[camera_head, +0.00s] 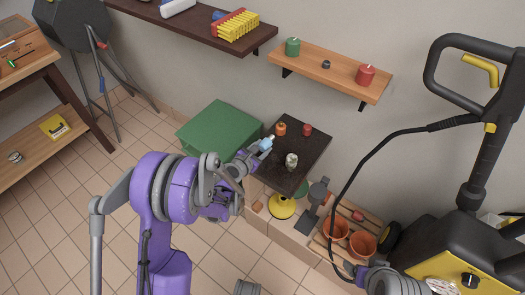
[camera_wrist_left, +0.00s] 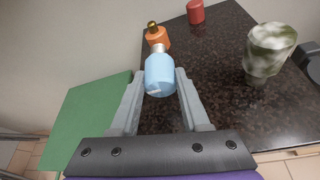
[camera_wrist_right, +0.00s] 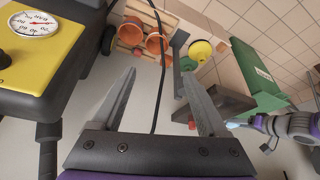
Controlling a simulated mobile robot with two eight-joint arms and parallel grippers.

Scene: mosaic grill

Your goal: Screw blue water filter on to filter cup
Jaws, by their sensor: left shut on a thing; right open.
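My left gripper (camera_head: 257,150) is shut on the light blue water filter (camera_wrist_left: 159,76), held near the left edge of the dark speckled table (camera_head: 290,187). The filter has a metal neck pointing away from me in the left wrist view. A mottled green-and-white cup (camera_wrist_left: 269,50) stands upright on the table to its right, apart from it; it also shows in the head view (camera_head: 291,161). I cannot tell for sure that this is the filter cup. My right gripper (camera_wrist_right: 158,75) is open and empty, with the table well beyond it in the right wrist view.
An orange bottle (camera_head: 281,129) and a red object (camera_head: 307,130) stand at the table's back. A green box (camera_head: 219,127) is left of the table. Terracotta pots (camera_head: 361,243) and a yellow-black machine (camera_head: 450,257) with a hanging hose are to the right.

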